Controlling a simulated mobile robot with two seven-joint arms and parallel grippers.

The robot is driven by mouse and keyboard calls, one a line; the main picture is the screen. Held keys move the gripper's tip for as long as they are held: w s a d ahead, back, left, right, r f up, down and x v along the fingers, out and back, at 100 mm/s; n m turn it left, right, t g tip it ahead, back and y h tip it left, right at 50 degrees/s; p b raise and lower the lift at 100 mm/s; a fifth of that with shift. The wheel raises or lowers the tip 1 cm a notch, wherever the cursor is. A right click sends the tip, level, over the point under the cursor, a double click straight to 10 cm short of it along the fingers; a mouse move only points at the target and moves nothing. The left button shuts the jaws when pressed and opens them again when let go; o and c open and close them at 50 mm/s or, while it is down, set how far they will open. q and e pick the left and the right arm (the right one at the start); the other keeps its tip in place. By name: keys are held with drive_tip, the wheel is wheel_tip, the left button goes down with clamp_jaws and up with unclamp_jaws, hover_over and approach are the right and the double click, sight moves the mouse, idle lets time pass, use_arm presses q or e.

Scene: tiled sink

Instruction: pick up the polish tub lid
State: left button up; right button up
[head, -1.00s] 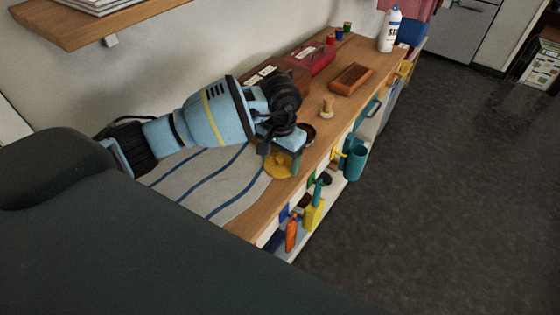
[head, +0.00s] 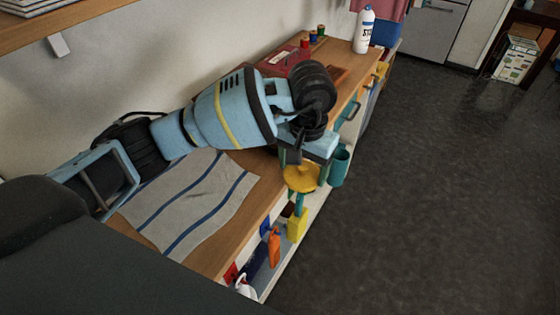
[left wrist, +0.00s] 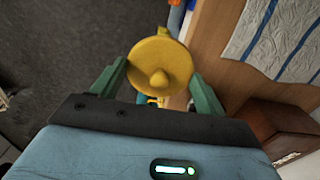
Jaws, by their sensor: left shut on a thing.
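The polish tub lid is a round yellow disc (head: 301,178) with a small knob in its middle. My left gripper (head: 306,172) is shut on the lid and holds it out past the front edge of the wooden counter. In the left wrist view the lid (left wrist: 160,68) sits between the green fingers (left wrist: 158,88), its knob facing the camera. The tub itself cannot be made out. My right gripper is not in view.
A striped cloth (head: 190,205) lies on the counter (head: 262,197). Further back are a red box (head: 284,62) and a white spray can (head: 363,30). A teal cup (head: 339,165) and other items hang along the counter's front. Open dark floor (head: 430,190) lies to the right.

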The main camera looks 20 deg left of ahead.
sight(290, 184)
use_arm(q)
drive_tip(key=shift+d, duration=2.5)
drive_tip(key=shift+n, duration=0.4)
drive_tip(key=s+a, duration=0.1)
drive_tip(key=a, duration=0.1)
drive_tip(key=s+a, duration=0.1)
drive_tip(key=a, duration=0.1)
drive_tip(key=s+a+b, duration=0.1)
drive_tip(key=a, duration=0.1)
drive_tip(key=shift+s+a+f, duration=0.2)
drive_tip(key=shift+s+f, duration=0.05)
drive_tip(key=shift+s, duration=0.05)
drive_tip(key=shift+n, duration=0.5)
drive_tip(key=s+a, duration=0.4)
drive_tip(key=s, duration=0.1)
drive_tip(key=s+a, duration=0.2)
drive_tip(key=shift+s+a+f, duration=0.2)
drive_tip(key=shift+s+f, duration=0.05)
drive_tip(key=shift+f, duration=0.1)
drive_tip(key=shift+s+a, duration=0.3)
drive_tip(key=shift+s, duration=0.25)
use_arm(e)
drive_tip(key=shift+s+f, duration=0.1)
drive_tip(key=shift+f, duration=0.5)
use_arm(q)
drive_tip(key=shift+s, duration=0.15)
